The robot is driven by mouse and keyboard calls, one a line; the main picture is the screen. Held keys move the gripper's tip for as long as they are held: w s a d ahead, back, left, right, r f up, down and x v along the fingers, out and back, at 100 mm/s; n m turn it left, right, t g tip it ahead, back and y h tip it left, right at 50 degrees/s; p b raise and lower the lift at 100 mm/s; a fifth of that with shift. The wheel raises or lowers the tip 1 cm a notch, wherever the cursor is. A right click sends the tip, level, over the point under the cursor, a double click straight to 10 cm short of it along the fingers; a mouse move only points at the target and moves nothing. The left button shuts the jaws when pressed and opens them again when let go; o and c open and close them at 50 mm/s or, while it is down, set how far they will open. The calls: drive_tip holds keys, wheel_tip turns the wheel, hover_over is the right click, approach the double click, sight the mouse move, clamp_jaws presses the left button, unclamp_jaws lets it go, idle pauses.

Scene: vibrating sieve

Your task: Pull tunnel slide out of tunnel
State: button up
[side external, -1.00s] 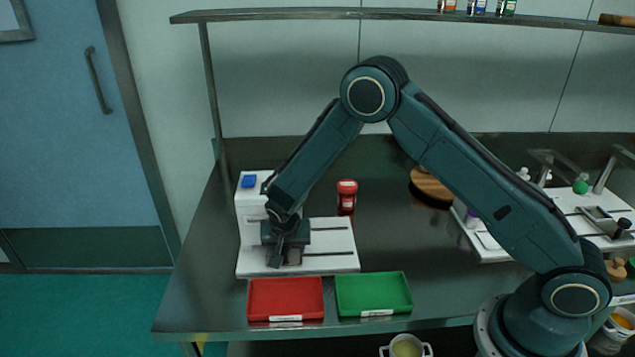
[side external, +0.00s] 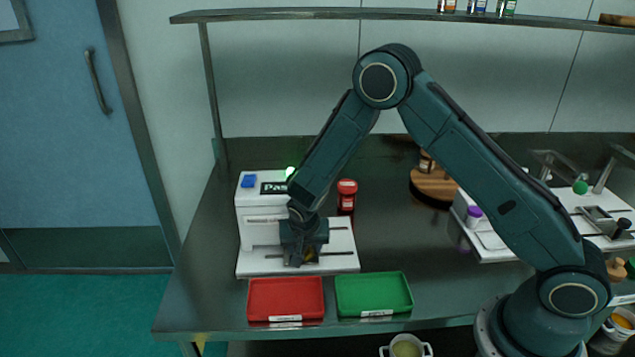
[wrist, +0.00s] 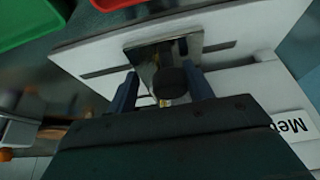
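The white tunnel machine (side external: 254,222) stands at the left of the bench, with a display and a lit green lamp on top. Its white base plate (side external: 340,262) with dark slots reaches to the right. The tunnel slide (wrist: 147,66), a metallic plate with a dark round knob (wrist: 173,82), lies over the base plate on the right side of the tunnel. My gripper (wrist: 160,92) is low over it, fingers apart on either side of the knob. The tunnel-side finger is close to the knob; a gap shows at the other. Contact is unclear. In the side view my gripper (side external: 302,262) hides most of the slide.
A red tray (side external: 252,300) and a green tray (side external: 408,296) lie in front of the base plate. A red-capped jar (side external: 347,188) stands behind it. A white station (side external: 490,254) is at the right. The bench between base plate and white station is mostly clear.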

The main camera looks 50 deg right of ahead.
drive_tip(key=shift+s+d, duration=3)
drive_tip(key=shift+o, duration=0.2)
drive_tip(key=o, duration=1)
drive_tip(key=shift+o, duration=0.2)
drive_tip(key=v, duration=0.9)
drive_tip(key=shift+a+r, duration=0.1)
